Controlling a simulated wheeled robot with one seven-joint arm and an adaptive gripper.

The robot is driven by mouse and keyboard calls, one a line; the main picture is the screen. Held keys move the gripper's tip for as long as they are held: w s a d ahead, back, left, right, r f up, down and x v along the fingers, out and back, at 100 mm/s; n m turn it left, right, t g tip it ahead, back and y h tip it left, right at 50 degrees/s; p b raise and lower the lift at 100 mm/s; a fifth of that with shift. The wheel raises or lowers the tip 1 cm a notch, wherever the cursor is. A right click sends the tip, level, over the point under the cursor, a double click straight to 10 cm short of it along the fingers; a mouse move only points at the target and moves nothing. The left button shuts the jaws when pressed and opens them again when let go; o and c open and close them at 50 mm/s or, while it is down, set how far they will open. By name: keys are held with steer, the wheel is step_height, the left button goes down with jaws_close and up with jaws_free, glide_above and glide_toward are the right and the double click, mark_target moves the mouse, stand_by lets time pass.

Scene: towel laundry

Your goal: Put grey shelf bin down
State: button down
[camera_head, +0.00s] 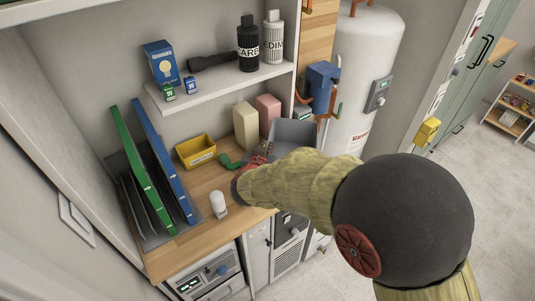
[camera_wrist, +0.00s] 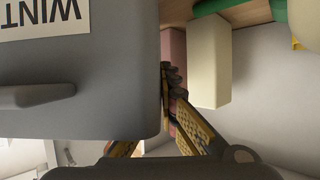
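The grey shelf bin (camera_head: 293,133) is at the back right end of the wooden worktop (camera_head: 205,182), beside the pink box. In the wrist view the bin (camera_wrist: 80,85) fills the left side, its "WINT" label upside down. My gripper (camera_wrist: 160,105) has one finger against the outside of the bin's side wall; the other passes behind the bin's front and is mostly hidden. It looks shut on that wall. In the head view my arm partly covers the gripper and the bin. I cannot tell whether the bin's base touches the worktop.
Cream (camera_head: 245,126) and pink (camera_head: 267,113) boxes stand close left of the bin. A green-handled thing (camera_head: 229,162), a yellow bin (camera_head: 196,151) and a white bottle (camera_head: 218,202) are further left. A blue pump box (camera_head: 322,84) and white tank (camera_head: 362,60) stand behind.

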steer(key=shift+f, duration=0.95)
steer(key=shift+f, duration=0.15)
steer(key=c, duration=2)
jaws_free()
steer(key=shift+s, duration=0.1)
steer(key=shift+c, duration=0.2)
steer(key=shift+r, duration=0.2)
steer(key=p+v, duration=0.3)
steer(key=v, duration=0.9)
